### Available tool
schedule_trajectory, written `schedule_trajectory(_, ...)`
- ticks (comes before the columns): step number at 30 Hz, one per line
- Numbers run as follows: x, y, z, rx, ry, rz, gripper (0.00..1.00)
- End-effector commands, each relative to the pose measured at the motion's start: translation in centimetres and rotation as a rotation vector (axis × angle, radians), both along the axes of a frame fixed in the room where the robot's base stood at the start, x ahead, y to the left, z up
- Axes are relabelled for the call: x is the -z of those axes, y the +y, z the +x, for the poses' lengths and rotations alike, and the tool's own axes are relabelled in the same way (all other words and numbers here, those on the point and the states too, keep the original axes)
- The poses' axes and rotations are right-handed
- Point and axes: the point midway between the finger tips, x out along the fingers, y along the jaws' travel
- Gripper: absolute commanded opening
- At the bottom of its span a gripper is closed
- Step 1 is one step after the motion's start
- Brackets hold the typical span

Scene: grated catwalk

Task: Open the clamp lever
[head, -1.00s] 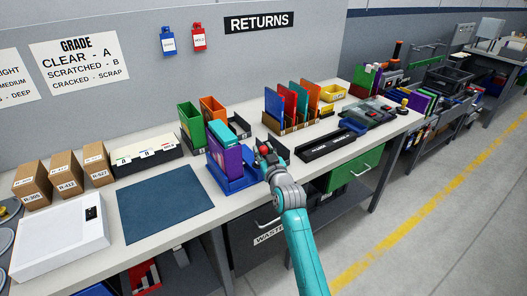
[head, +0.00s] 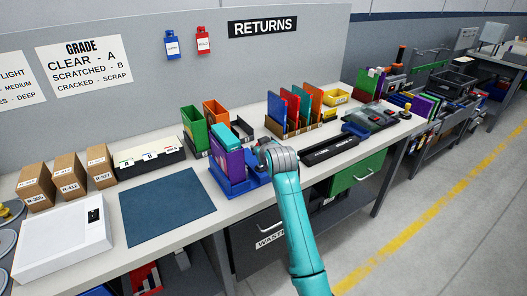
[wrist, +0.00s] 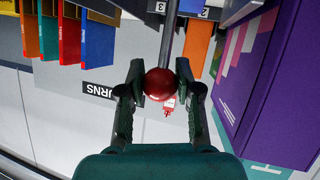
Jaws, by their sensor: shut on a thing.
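The clamp lever is a grey rod (wrist: 168,38) ending in a round red knob (wrist: 161,84) in the wrist view. My gripper (wrist: 160,82) is shut on the red knob, with one dark finger on each side. In the head view my gripper (head: 262,150) is just right of the blue fixture (head: 243,186) near the bench's front edge. A purple case (head: 229,163) stands upright in the fixture and fills the right of the wrist view. In the head view my own wrist hides the lever.
A rack of coloured cases (head: 292,112) stands behind, and green (head: 193,128) and orange (head: 214,116) bins stand at the back left of the fixture. A black tray (head: 330,149) lies to the right. The blue mat (head: 165,207) to the left is clear.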

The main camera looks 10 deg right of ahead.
Motion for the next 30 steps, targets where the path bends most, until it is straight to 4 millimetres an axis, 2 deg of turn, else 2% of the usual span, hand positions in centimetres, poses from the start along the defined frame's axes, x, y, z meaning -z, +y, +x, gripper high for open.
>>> schedule_trajectory(12, 0.3, 0.8, 2.5, -0.001, 0.294, -0.096, 0.0)
schedule_trajectory(30, 0.9, 1.0, 3.0, 0.0, 0.294, -0.095, 0.0)
